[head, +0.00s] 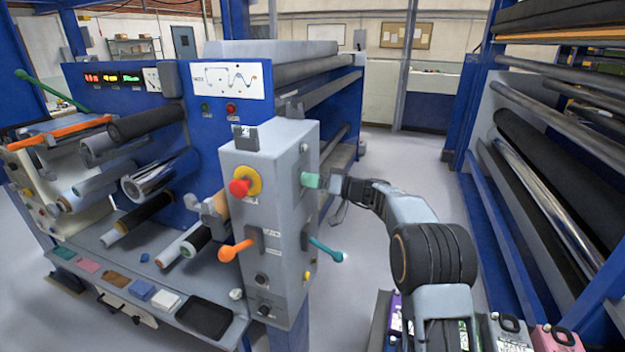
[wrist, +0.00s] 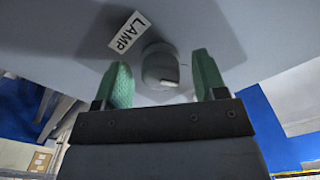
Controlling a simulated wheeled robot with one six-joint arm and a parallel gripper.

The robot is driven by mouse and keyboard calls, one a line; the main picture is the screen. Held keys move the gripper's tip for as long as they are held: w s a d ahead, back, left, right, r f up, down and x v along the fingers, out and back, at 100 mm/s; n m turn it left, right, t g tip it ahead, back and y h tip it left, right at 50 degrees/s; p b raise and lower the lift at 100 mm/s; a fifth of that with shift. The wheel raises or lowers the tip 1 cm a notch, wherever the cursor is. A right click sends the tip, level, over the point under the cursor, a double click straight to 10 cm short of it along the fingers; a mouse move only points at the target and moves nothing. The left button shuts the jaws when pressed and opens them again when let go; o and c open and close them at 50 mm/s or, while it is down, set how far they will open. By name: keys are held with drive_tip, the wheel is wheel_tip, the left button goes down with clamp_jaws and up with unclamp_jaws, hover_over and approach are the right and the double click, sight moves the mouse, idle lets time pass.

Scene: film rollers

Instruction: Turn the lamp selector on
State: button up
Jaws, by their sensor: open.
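The lamp selector (wrist: 160,66) is a small grey round knob on the grey panel, beside a white label reading LAMP (wrist: 129,32). In the wrist view it sits between and just beyond the two green fingertips of my gripper (wrist: 161,82). The fingers are apart, with a gap on each side of the knob, and I see no contact. In the head view my gripper (head: 312,180) is at the right side face of the grey control box (head: 270,205). There the green fingers hide most of the knob.
The box's front carries a red emergency button (head: 240,187) and an orange lever (head: 236,250). A teal lever (head: 325,249) sticks out from its right side below my gripper. A rack of large rolls (head: 560,180) stands at the right. Open floor lies between.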

drive_tip(key=shift+a, duration=0.15)
drive_tip(key=c, duration=0.9)
